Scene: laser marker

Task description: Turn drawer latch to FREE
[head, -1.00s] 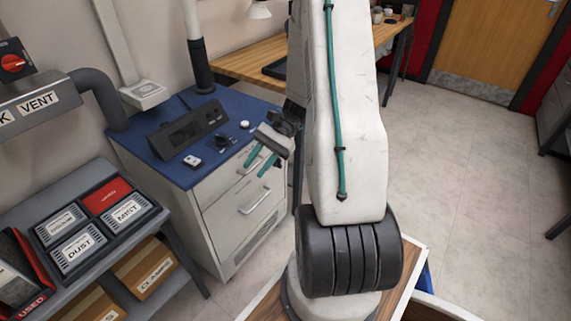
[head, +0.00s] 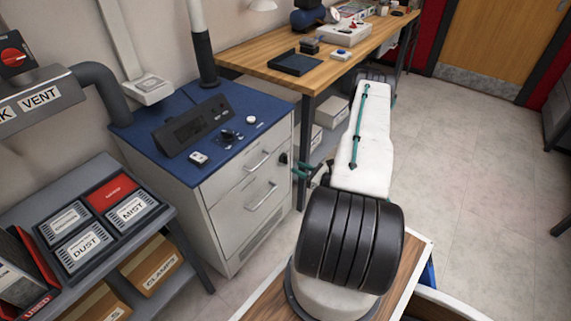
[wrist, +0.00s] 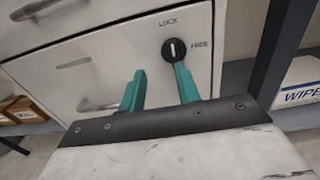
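The drawer latch is a round black knob (wrist: 174,50) on the white cabinet's front in the wrist view. Its white mark stands about upright, toward the LOCK label (wrist: 168,21); the FREE label (wrist: 200,44) is to its right. In the head view the latch (head: 283,158) is a small dark knob on the cabinet (head: 223,203). My gripper (wrist: 159,69) is open, its two teal fingers apart with nothing between them. The right fingertip appears just below the knob; I cannot tell whether it touches. In the head view my gripper (head: 303,170) is partly hidden by my arm.
Drawer handles (wrist: 73,63) are left of the latch. A dark table leg (wrist: 272,50) and a box marked WIPE (wrist: 300,92) are to the right. A wooden bench (head: 345,50) stands behind. Open floor (head: 455,170) lies right of my arm.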

